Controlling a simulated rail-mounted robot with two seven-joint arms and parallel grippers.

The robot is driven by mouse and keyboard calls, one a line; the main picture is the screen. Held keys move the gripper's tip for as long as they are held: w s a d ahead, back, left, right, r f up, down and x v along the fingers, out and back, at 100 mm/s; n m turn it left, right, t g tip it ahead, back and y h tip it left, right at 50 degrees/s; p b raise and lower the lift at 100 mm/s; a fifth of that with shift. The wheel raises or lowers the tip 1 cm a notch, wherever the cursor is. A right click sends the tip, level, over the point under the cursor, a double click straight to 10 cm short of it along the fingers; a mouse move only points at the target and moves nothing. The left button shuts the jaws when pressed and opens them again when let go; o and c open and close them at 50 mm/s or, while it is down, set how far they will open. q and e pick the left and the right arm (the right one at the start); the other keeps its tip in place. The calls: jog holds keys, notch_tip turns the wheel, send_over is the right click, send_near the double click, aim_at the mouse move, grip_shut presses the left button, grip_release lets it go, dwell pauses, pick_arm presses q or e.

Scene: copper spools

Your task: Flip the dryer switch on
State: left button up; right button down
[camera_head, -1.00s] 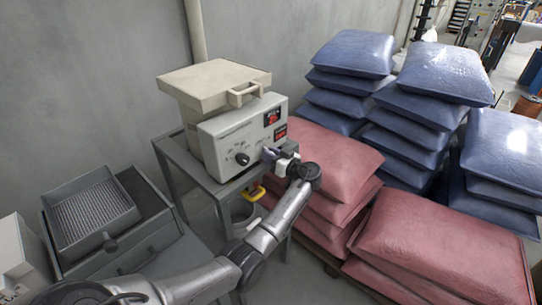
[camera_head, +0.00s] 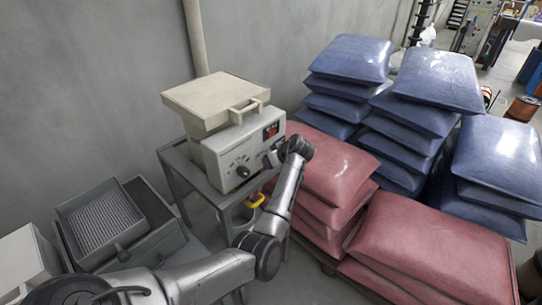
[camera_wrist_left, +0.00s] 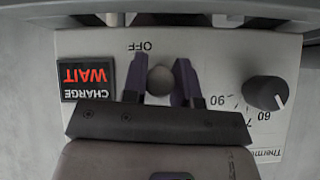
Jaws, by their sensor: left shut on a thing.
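The dryer (camera_head: 216,158) is a beige box with a lidded hopper on top and a pale control panel. The wrist view shows its panel (camera_wrist_left: 225,62) upside down. The switch (camera_wrist_left: 160,80) is a small round grey lever end beside the word OFF. My left gripper (camera_wrist_left: 163,84) has its two purple fingers on either side of the switch, shut on it. In the head view my left gripper (camera_head: 270,158) is at the panel's right part, and my wrist hides the switch. My right gripper is not in view.
A black dial (camera_wrist_left: 265,92) and a red-lit CHARGE WAIT sign (camera_wrist_left: 88,76) flank the switch. The dryer stands on a grey metal stand (camera_head: 180,178). Red sacks (camera_head: 335,165) are close on the right, with blue sacks (camera_head: 350,58) behind. A grey tray (camera_head: 100,222) is at left.

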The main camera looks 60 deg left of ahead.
pick_arm(q)
jog(key=shift+a+r+h+p, duration=0.15)
jog(key=shift+r+h+p, duration=0.35)
jog(key=shift+h+p, duration=0.5)
jog(key=shift+p, duration=0.5)
jog(key=shift+f, duration=0.1)
jog(key=o, duration=0.9)
jog(key=v, duration=0.9)
jog(key=p+v, duration=0.1)
jog(key=v, duration=0.3)
jog(key=shift+s+r, duration=0.3)
jog(key=shift+r, duration=0.2)
